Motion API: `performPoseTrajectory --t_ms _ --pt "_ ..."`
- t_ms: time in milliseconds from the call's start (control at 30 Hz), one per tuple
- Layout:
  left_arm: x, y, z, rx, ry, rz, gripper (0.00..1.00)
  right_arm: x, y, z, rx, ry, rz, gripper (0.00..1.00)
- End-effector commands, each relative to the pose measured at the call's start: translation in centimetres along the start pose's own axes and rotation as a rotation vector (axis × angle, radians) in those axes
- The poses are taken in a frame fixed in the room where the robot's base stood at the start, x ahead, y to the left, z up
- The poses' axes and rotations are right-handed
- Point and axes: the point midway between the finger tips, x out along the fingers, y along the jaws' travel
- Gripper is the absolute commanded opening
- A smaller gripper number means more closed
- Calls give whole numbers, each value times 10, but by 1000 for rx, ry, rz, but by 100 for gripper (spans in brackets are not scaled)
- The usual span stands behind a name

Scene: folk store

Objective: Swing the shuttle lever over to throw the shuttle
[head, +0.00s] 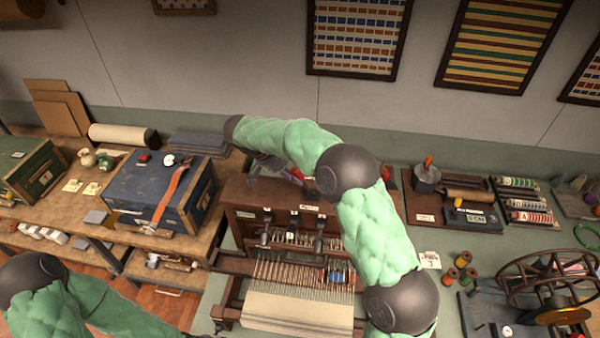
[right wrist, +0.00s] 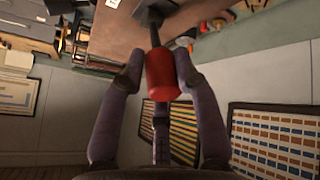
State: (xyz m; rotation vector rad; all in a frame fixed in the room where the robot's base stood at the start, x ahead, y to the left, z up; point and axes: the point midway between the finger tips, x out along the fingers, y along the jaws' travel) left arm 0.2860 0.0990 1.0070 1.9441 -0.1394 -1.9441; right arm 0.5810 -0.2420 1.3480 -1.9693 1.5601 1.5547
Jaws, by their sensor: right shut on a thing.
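The shuttle lever has a red handle (right wrist: 161,84) on a dark shaft in the right wrist view. A small bit of red (head: 297,173), likely this handle, shows beside my right arm in the head view. My right gripper (right wrist: 160,72) is shut on the red handle, one finger on each side. In the head view this gripper (head: 272,165) is over the back of the loom, partly hidden by my arm. The wooden loom (head: 240,190) holds warp threads and pale cloth (head: 297,312). My left arm enters at the lower left; its gripper is out of view.
A blue chest (head: 150,190) with a strap stands on the wooden bench at left. To the right are thread spools (head: 450,277), a spinning wheel (head: 550,275) and a row of labelled rolls (head: 525,200). Framed textiles (head: 357,38) hang on the wall.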

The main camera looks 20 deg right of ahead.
Motion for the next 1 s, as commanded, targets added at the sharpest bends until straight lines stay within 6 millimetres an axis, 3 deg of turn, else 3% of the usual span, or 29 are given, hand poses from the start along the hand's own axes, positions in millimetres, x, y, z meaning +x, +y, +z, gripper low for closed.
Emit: performPoseTrajectory --t_ms 567,600,667,1000 --pt "0 0 0 0 0 0 40 -3 -3 -3 -4 25 23 0" --pt "0 0 0 0 0 0 40 -3 -3 -3 -4 25 23 35" --pt "0 0 0 0 0 0 40 -3 -3 -3 -4 25 23 52" --pt "0 0 0 0 0 0 40 -2 -3 0 -7 20 28 53"
